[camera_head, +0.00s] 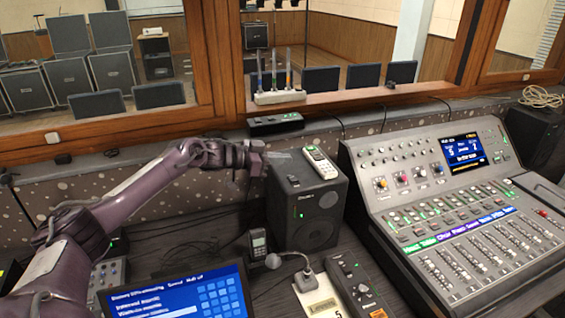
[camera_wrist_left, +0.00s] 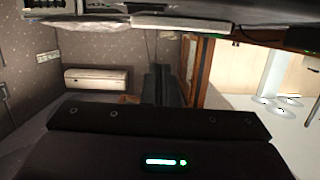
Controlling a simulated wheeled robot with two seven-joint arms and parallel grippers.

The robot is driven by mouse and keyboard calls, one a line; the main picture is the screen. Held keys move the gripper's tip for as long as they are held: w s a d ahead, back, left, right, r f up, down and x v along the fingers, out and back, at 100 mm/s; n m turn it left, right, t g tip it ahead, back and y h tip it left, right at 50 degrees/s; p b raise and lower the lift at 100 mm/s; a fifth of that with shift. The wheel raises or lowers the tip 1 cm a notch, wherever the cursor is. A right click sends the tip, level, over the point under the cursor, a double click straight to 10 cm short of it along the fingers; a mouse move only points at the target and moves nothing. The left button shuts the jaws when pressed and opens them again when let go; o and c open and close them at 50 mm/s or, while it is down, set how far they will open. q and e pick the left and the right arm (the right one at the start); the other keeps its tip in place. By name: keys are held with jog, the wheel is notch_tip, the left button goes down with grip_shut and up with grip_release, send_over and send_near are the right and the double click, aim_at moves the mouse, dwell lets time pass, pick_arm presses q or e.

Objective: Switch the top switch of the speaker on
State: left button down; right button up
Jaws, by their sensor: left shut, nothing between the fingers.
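The speaker (camera_head: 307,215) is a dark grey box standing on the desk in the middle of the head view. A small dark switch (camera_head: 293,181) sits on its top face near the left edge; its position is too small to tell. A small green light glows on the speaker's front. My left gripper (camera_head: 260,159) is shut and empty, beside the upper left back edge of the speaker; I cannot tell whether it touches. In the left wrist view, a dark body with a green light fills the bottom; the switch cannot be made out there. My right gripper is not in view.
A pale remote (camera_head: 320,162) lies on the speaker's top. A large mixing console (camera_head: 455,210) stands to the right. A gooseneck microphone (camera_head: 300,270), a handheld device (camera_head: 258,243) and a blue screen (camera_head: 180,297) are in front. A power strip (camera_head: 279,97) is on the sill behind.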

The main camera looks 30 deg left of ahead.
pick_arm(q)
jog(key=b+v, duration=0.3)
jog(key=v, duration=0.6)
jog(key=shift+s+a+f, duration=0.2)
jog(key=shift+a, duration=0.05)
